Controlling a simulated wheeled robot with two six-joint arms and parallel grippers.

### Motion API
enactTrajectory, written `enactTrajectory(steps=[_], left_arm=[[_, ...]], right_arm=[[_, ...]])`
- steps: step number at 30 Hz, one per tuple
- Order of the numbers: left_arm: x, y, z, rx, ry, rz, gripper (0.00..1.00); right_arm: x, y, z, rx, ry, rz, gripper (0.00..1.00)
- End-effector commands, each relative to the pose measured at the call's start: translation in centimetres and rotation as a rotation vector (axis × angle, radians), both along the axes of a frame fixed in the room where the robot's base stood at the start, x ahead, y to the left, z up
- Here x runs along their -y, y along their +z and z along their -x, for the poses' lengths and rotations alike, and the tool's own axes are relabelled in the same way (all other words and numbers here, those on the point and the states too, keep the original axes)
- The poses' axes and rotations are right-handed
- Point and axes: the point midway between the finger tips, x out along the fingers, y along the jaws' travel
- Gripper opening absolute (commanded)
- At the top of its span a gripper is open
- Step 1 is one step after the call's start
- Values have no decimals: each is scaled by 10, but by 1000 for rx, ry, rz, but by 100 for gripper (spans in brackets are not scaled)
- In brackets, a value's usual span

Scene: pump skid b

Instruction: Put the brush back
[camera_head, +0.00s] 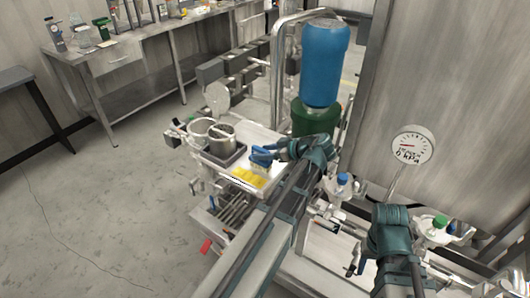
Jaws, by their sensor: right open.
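The blue brush (261,158) is at the fingertips of my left gripper (277,150), over the right part of a pale work surface. The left gripper points left and appears shut on the brush; the fingers partly hide the contact. I cannot tell whether the brush touches the surface. My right gripper (357,262) is open and empty, low at the right over the skid, well away from the brush.
Yellow pads (248,177) lie just below the brush. Metal pots (222,137) stand left of it on a dark tray (224,158). A blue and green cylinder (320,70) stands behind my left gripper. Blue-capped (342,180) and green-capped (439,222) bottles and a gauge (412,146) are at right.

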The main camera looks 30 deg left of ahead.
Motion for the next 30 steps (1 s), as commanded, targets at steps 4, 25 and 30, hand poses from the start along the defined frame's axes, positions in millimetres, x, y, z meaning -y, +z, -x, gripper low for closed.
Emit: enactTrajectory(steps=[4, 25, 30], left_arm=[[0, 0, 0, 0, 0, 0, 57], [95, 59, 7, 1, -3, 0, 57], [112, 67, 8, 0, -2, 0, 57]], right_arm=[[0, 0, 0, 0, 0, 0, 50], [0, 59, 0, 0, 0, 0, 50], [0, 67, 0, 0, 0, 0, 50]])
